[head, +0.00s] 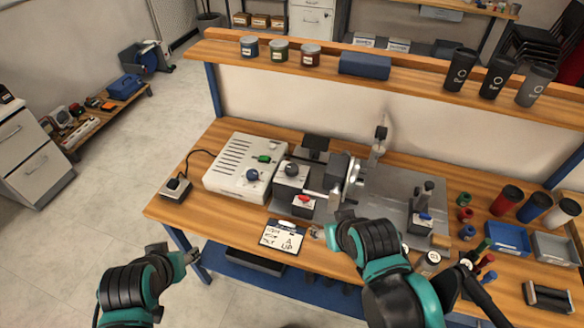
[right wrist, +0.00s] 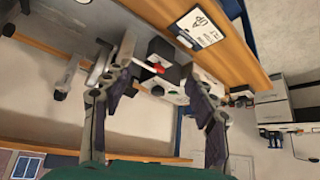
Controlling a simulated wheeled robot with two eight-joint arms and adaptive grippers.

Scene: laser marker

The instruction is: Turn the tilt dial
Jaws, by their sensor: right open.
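No dial carries a label I can read, so I cannot tell which is the tilt dial. A black round knob (head: 292,170) tops a grey block beside the white control box (head: 238,168), which has a blue knob (head: 252,174) and a green switch. A red knob (head: 304,199) sits on a dark block in front; it also shows between my right fingers in the right wrist view (right wrist: 150,67). My right gripper (head: 318,231) is open and empty near the bench's front edge, apart from the knobs. My left gripper (head: 191,255) hangs off the bench's front left; its jaws are unclear.
The rotary chuck (head: 352,178) stands right of the knobs on a metal plate. A small black switch box (head: 177,187) with a cable is at the left. Cups and trays (head: 508,238) crowd the right end.

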